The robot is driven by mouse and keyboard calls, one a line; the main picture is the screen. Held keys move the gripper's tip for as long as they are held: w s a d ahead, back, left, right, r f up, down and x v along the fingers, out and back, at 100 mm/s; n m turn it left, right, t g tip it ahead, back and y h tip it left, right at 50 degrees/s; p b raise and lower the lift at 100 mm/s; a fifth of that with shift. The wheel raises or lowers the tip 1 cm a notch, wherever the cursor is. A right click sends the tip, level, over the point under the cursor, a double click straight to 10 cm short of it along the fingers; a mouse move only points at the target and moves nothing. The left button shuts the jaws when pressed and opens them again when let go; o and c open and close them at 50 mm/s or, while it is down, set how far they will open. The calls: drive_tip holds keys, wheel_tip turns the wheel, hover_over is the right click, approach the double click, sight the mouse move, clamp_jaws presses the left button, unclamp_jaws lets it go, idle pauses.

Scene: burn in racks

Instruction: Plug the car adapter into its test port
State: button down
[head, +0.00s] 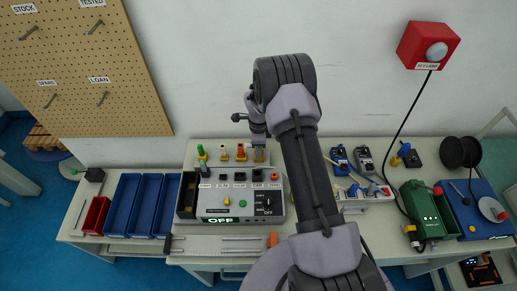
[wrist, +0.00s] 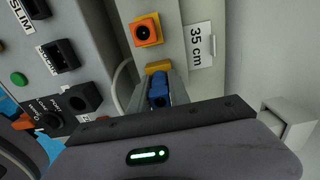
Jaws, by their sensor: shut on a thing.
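My gripper (head: 259,146) points down at the right end of the back row of adapters, behind the test box. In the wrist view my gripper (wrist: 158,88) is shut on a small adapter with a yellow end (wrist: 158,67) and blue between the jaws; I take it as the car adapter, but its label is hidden. The test box (head: 238,208) reads OFF and has several ports along its back edge. A round dark port (wrist: 83,97) shows on its panel in the wrist view, left of the held adapter. The held adapter is apart from this port.
Orange (head: 241,152), yellow (head: 223,152) and green (head: 201,151) adapters stand left of my gripper. A 35 cm label (wrist: 199,45) is beside the row. Blue trays (head: 122,205) lie left. A green device (head: 420,208) and black spool (head: 460,152) stand right.

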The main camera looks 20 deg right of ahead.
drive_tip(key=shift+r, duration=0.8)
idle(0.8)
drive_tip(key=shift+r+p, duration=0.6)
drive_tip(key=shift+r, duration=1)
